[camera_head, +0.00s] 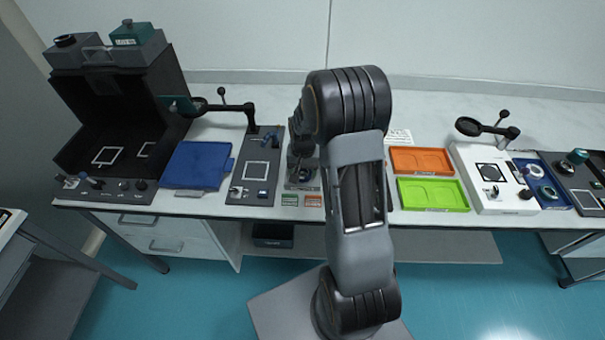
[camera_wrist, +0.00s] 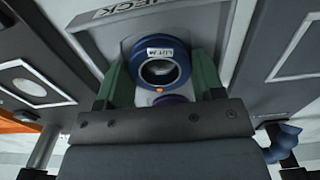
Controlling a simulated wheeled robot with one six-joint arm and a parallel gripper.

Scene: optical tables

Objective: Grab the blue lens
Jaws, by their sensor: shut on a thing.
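The blue lens (camera_wrist: 183,64) is a round blue ring with a clear centre and a small white label, seen in the wrist view. My gripper (camera_wrist: 160,72) has its two green fingers on either side of the ring, shut on it. The lens is at a light grey holder on a dark panel; I cannot tell whether it is seated or lifted clear. A purple part (camera_wrist: 174,99) shows just below the ring, partly hidden by the gripper body. In the head view my arm hides most of the gripper and the lens.
On the bench are a blue tray (camera_head: 190,183), a dark panel (camera_head: 246,190), an orange tray (camera_head: 422,152) and a green tray (camera_head: 408,208). A white station (camera_head: 480,156) with a magnifier arm stands right. A black open box (camera_head: 97,131) stands left. The rear bench strip is mostly clear.

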